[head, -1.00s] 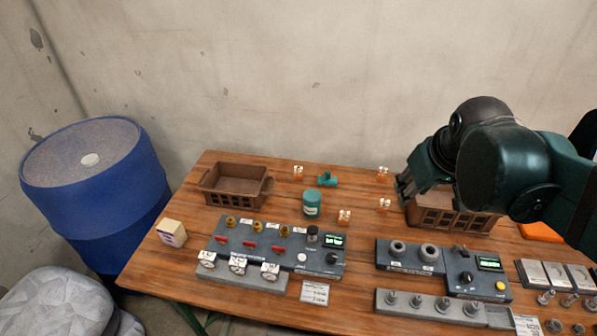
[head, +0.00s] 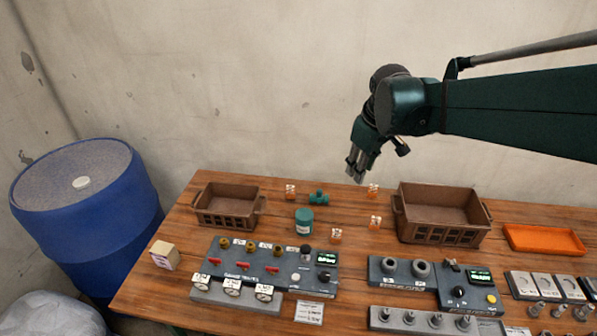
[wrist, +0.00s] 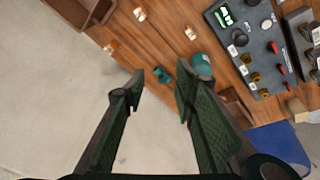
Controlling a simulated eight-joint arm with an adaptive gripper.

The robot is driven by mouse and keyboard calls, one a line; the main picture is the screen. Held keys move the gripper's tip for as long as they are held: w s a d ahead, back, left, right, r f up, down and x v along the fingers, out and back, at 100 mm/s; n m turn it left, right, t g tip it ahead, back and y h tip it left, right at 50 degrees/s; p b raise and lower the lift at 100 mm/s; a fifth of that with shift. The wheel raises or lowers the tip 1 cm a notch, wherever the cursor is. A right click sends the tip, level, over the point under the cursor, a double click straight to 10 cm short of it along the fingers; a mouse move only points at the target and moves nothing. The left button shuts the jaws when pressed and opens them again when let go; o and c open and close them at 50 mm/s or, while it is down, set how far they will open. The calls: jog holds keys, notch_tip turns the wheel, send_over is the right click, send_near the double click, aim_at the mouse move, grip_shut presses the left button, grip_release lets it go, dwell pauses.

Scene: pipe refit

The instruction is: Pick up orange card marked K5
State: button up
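Several small orange cards with white tops stand on the wooden table in the head view: one at the back left (head: 290,191), one at the back right (head: 372,190), one in front of that (head: 375,222), and one nearer the front (head: 336,235). Their marks are too small to read, so I cannot tell which is K5. The wrist view shows three cards (wrist: 110,47) (wrist: 140,14) (wrist: 190,33). My gripper (head: 356,176) hangs above the table's back edge, near the back right card. In the wrist view my gripper (wrist: 160,78) is open with nothing held.
A teal pipe fitting (head: 319,198) and a teal canister (head: 304,222) stand among the cards. Brown crates stand left (head: 226,221) and right (head: 440,236). An orange tray (head: 545,240) lies farther right. Control panels (head: 266,266) (head: 428,282) fill the front. The wall is behind.

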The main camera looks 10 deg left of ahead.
jog(key=w+a+f+n+g+p, duration=0.2)
jog(key=w+a+f+n, duration=0.4)
jog(key=w+a, duration=0.6)
jog(key=n+g+p, duration=0.1)
jog(key=n+p, duration=0.1)
jog(key=n, duration=0.1)
send_over(290, 186)
jog(key=d, duration=0.1)
jog(key=shift+h, duration=0.4)
jog(key=f, duration=1.3)
jog(key=shift+s+f, duration=0.25)
jog(key=shift+f, duration=0.15)
jog(key=shift+w+a+f+g, duration=0.1)
jog(key=shift+a+f+g, duration=0.25)
jog(key=shift+f, duration=0.25)
jog(key=shift+f, duration=1.3)
jog(key=shift+w+a+f+b, duration=0.1)
jog(key=shift+f+b, duration=0.35)
jog(key=shift+f, duration=2.1)
